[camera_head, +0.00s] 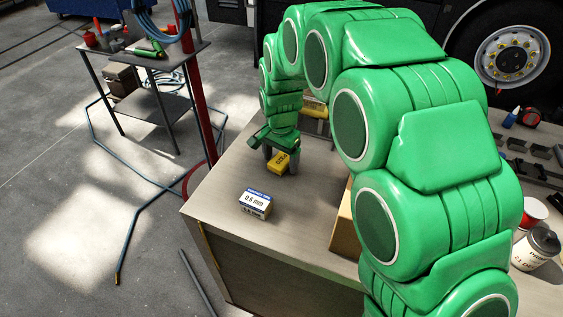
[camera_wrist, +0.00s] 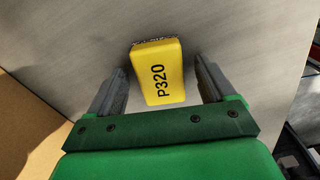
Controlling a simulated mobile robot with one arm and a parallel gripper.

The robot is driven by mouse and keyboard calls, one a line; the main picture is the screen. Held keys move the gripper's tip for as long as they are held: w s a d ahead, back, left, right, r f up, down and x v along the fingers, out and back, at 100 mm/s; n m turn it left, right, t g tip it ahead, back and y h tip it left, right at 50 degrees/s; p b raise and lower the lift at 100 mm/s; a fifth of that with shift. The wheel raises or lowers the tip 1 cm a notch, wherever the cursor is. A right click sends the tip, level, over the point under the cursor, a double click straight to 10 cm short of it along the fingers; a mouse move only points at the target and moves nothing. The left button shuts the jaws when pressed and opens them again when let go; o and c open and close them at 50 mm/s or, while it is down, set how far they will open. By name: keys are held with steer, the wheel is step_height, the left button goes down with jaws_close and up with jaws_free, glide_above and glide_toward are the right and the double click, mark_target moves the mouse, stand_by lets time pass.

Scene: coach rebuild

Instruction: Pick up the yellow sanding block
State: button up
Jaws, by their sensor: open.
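The yellow sanding block (camera_head: 279,163) lies on the bench top near its far left part. In the wrist view the yellow sanding block (camera_wrist: 158,74) shows "P320" in black and a grey gritty edge at its far end. My gripper (camera_head: 281,162) is open and points down at the block. In the wrist view the two grey fingers of my gripper (camera_wrist: 158,82) stand on either side of the block, with a gap on each side. The near end of the block lies close to the gripper's palm. I cannot tell the exact finger height above the bench.
A small blue and white box marked "0.6 mm" (camera_head: 254,204) stands on the bench (camera_head: 222,195) near its left edge. A cardboard box (camera_head: 345,222) is partly hidden by my arm. A red cup (camera_head: 533,213) and a paper cup (camera_head: 536,246) stand at the right.

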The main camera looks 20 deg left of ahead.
mark_target(281, 160)
steer(key=c, duration=1.1)
steer(key=shift+c, duration=0.2)
steer(key=shift+r, duration=0.15)
steer(key=shift+r, duration=0.55)
step_height(281, 160, up, 2)
steer(key=shift+r, duration=0.1)
steer(key=s+d+r, duration=0.8)
steer(key=s+r, duration=0.1)
steer(key=s, duration=0.2)
steer(key=shift+d+r, duration=0.2)
steer(key=shift+r, duration=0.05)
